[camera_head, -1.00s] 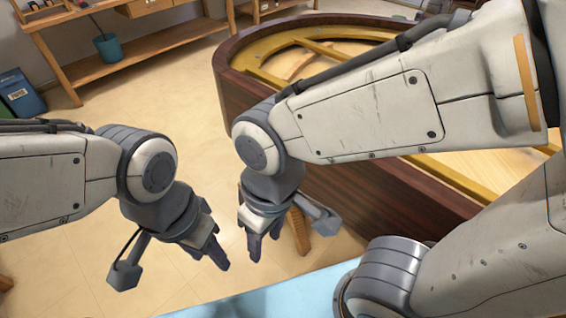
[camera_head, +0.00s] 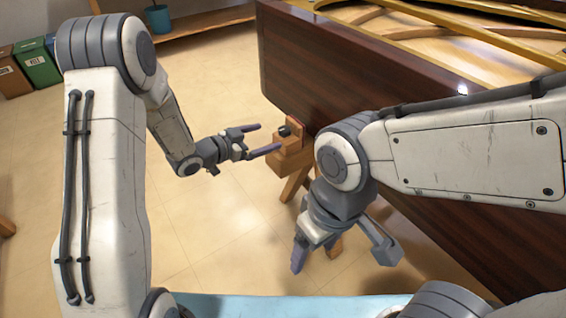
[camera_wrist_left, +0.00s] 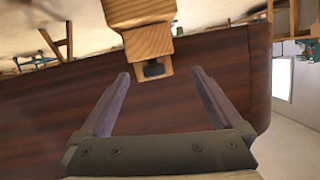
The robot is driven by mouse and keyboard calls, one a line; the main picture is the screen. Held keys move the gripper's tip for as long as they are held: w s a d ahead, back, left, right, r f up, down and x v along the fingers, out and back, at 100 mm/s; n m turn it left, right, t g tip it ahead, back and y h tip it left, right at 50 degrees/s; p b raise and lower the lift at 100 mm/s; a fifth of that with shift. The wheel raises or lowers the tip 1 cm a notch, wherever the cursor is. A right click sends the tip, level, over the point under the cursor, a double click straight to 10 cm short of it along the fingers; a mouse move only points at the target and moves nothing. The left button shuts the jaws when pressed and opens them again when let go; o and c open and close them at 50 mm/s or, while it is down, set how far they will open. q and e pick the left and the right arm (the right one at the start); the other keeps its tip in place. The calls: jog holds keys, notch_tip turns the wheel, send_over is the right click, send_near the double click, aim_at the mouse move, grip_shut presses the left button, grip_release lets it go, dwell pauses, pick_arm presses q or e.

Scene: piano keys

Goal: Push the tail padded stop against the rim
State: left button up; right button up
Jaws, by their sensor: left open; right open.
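The padded stop is a wooden block (camera_head: 291,155) on a wooden stand, with a small dark part on it, close to the dark brown piano rim (camera_head: 370,105). In the left wrist view the wooden block (camera_wrist_left: 149,43) is at the top centre, its dark part (camera_wrist_left: 153,69) before the rim (camera_wrist_left: 60,110). My left gripper (camera_head: 268,138) is open and empty, its fingers pointing at the block. In its wrist view the fingertips lie either side of the dark part; contact cannot be told. My right gripper (camera_head: 299,260) hangs open, pointing down, nearer the camera.
The piano's open top with yellow-gold framing (camera_head: 420,32) fills the upper right. A light blue surface (camera_head: 250,306) lies along the bottom edge. Coloured boxes (camera_head: 38,65) and a wooden bench (camera_head: 205,20) stand at the back left. The tiled floor (camera_head: 215,235) between is clear.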

aim_at(283, 142)
pick_arm(q)
notch_tip(283, 142, down, 5)
jog(key=s+a+h+b, duration=0.2)
jog(key=a+h+b, duration=0.1)
jog(key=h, duration=0.1)
jog(key=b+x, duration=0.2)
jog(key=x, duration=0.8)
jog(key=shift+d+r, duration=0.1)
jog(key=shift+d, duration=0.15)
pick_arm(e)
notch_tip(283, 142, down, 7)
jog(key=shift+f, duration=0.2)
